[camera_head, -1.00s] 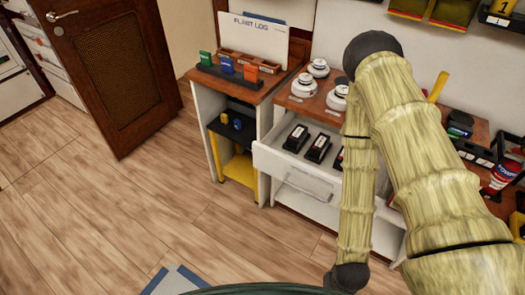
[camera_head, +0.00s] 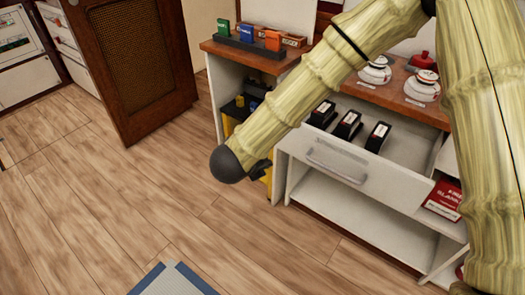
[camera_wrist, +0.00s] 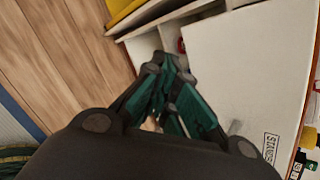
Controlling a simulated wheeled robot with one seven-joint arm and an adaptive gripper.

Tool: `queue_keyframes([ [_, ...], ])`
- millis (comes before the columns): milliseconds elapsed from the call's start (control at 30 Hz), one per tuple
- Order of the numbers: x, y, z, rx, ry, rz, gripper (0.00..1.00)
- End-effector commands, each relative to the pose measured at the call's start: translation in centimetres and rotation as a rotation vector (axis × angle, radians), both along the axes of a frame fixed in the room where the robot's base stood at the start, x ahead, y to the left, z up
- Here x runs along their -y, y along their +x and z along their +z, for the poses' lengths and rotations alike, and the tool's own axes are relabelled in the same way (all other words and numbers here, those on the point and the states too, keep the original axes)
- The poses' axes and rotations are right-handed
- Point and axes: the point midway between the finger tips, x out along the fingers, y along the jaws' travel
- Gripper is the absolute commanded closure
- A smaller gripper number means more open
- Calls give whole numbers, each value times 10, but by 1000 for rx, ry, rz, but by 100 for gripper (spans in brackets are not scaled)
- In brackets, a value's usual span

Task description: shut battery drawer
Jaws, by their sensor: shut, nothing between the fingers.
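The battery drawer (camera_head: 300,150) is a white drawer standing open under the wooden counter, with a pale bar handle (camera_head: 335,162) on its front. Several black batteries (camera_head: 347,124) stand inside it. My gripper shows only as a small dark piece (camera_head: 262,170) beside the left end of the drawer front in the head view, mostly hidden by my arm. In the wrist view its green and black fingers (camera_wrist: 170,65) are shut and empty. A broad white panel (camera_wrist: 250,60) lies to their right; I cannot tell whether the fingers touch it.
A side shelf with a yellow item stands left of the drawer. A brown door (camera_head: 130,60) stands at the left.

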Motion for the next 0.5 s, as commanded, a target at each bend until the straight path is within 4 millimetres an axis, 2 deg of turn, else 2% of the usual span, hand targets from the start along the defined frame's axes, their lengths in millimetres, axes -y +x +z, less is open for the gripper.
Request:
queue_keyframes([
  [33, -12, 3, 5, 47, 77, -97, 100],
  [200, -43, -7, 52, 173, 316, -416, 100],
  [300, -56, -18, 75, 224, 421, -558, 100],
  [500, -68, -33, 101, 278, 533, -715, 100],
])
